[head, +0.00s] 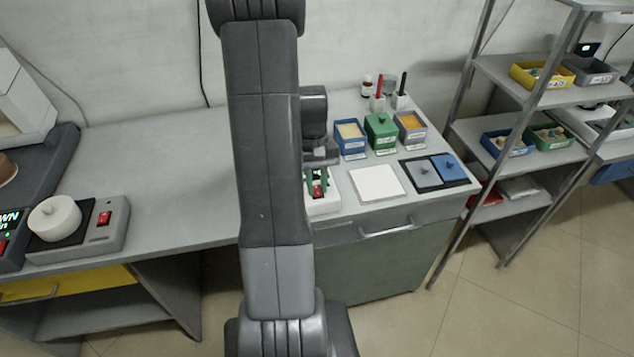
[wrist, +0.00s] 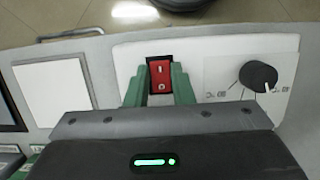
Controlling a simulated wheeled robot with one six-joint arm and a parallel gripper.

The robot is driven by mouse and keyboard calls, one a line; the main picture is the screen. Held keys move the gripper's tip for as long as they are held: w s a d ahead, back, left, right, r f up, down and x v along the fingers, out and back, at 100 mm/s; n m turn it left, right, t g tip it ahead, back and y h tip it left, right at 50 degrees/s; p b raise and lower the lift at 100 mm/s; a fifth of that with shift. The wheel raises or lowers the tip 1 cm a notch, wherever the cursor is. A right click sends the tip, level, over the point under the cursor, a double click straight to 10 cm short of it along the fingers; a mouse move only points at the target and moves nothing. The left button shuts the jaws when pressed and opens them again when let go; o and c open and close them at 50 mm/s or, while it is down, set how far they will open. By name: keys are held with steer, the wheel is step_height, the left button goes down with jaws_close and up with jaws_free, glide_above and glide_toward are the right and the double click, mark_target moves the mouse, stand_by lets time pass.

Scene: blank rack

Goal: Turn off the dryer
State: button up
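A white box-like unit (wrist: 125,58) with a red rocker switch (wrist: 160,76) and a black round knob (wrist: 258,76) sits under my gripper; I cannot read a name on it, so I cannot confirm it is the dryer. In the head view its white body (head: 322,207) shows beside my arm, which hides part of it. My gripper (wrist: 157,72) is open and empty, its two green fingers appearing either side of the switch in the wrist view. It also shows in the head view (head: 318,176) over the unit. I cannot tell whether the fingertips touch the panel.
A white square plate (head: 377,184) lies right of the unit, with a dark tray (head: 439,184) beyond. Blue, green (head: 381,132) and grey boxes stand behind. Far left, a grey device (head: 105,222) has another red switch. A shelf rack (head: 497,65) stands at right.

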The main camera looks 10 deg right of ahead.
steer(key=o, duration=0.3)
steer(key=shift+o, duration=0.2)
steer(key=shift+r, duration=0.1)
steer(key=v, duration=1.3)
steer(key=shift+r, duration=0.3)
steer(key=shift+f, duration=0.1)
steer(key=x, duration=1.3)
steer(key=shift+f, duration=0.45)
steer(key=shift+s+r+t+b, duration=0.1)
steer(key=shift+t+b, duration=0.2)
steer(key=shift+b, duration=0.15)
steer(key=shift+r, duration=0.1)
